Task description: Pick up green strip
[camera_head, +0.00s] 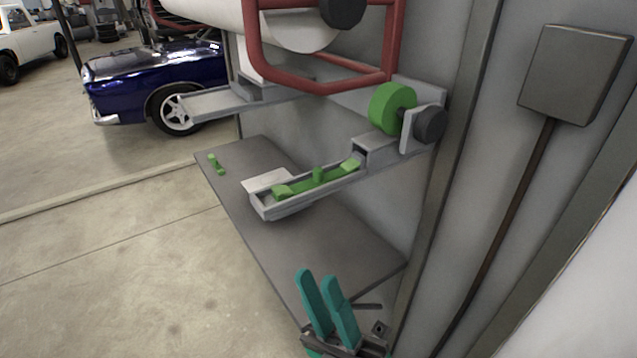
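A long green strip (330,179) with a small raised knob near its middle lies in a narrow grey trough (290,207) that sticks out from the wall. A smaller green piece (216,164) with thicker ends lies on the grey shelf (300,248), near its far left corner. My gripper (318,274) has teal fingers and is at the bottom of the view, in front of and below the trough. The fingers stand apart with a narrow gap between them, and no object shows in it. My gripper is well clear of both green pieces.
A green wheel (392,108) and a dark knob (430,124) sit on a bracket at the trough's wall end. A red tube frame (320,88) hangs above. Another grey arm (215,103) juts out behind. The shelf between my gripper and the trough is bare.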

